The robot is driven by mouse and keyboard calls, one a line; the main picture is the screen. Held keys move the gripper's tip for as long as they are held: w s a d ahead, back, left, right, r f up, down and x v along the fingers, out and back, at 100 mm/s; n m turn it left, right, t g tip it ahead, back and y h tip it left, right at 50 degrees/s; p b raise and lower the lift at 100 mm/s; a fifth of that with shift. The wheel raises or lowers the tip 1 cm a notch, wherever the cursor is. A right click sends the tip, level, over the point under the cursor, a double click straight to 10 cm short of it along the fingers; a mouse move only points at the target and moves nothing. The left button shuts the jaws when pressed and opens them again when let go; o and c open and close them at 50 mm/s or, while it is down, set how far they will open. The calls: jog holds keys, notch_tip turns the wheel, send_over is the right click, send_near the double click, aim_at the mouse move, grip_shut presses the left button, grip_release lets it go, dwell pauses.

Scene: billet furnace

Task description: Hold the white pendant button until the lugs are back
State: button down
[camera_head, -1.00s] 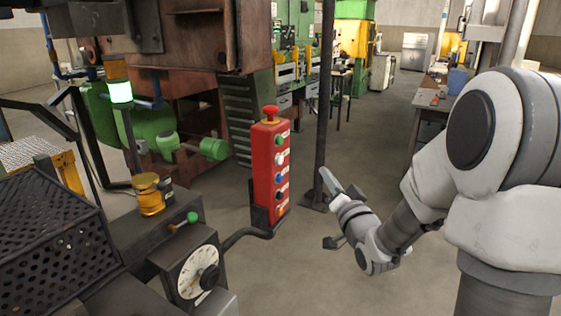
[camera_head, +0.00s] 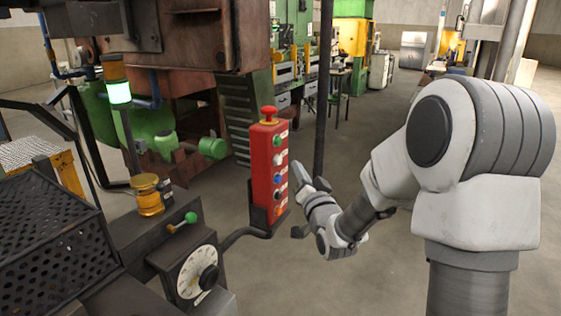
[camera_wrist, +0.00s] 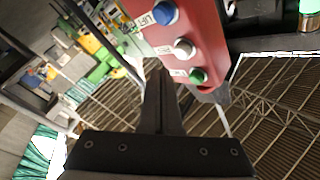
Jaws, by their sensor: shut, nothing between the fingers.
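The red pendant box (camera_head: 269,170) stands upright on a bent dark arm, with a red mushroom knob on top and a column of coloured buttons. The white button (camera_head: 278,159) is second from the top, below a green one. In the wrist view the white button (camera_wrist: 184,47) sits between a blue and a green button on the red face. My gripper (camera_head: 296,168) is to the right of the pendant, its tip close to the face near the button column. In the wrist view my gripper (camera_wrist: 160,70) is shut and empty, its tip apart from the white button. The lugs cannot be made out.
A dial box (camera_head: 197,272) with a green-knobbed lever stands in front at left, beside a perforated dark guard (camera_head: 50,240). A lit stack lamp (camera_head: 119,93) rises behind. A dark post (camera_head: 323,90) stands behind my gripper. Open floor lies to the right.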

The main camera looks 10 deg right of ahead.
aim_at(278, 160)
jog(key=shift+w+a, duration=0.5)
jog(key=shift+a, duration=0.15)
jog(key=shift+a+b, duration=0.1)
jog(key=shift+b, duration=0.25)
dwell(1.3)
jog(key=shift+w+a+b, duration=0.2)
jog(key=shift+a+b, duration=0.05)
jog(key=shift+b, duration=0.05)
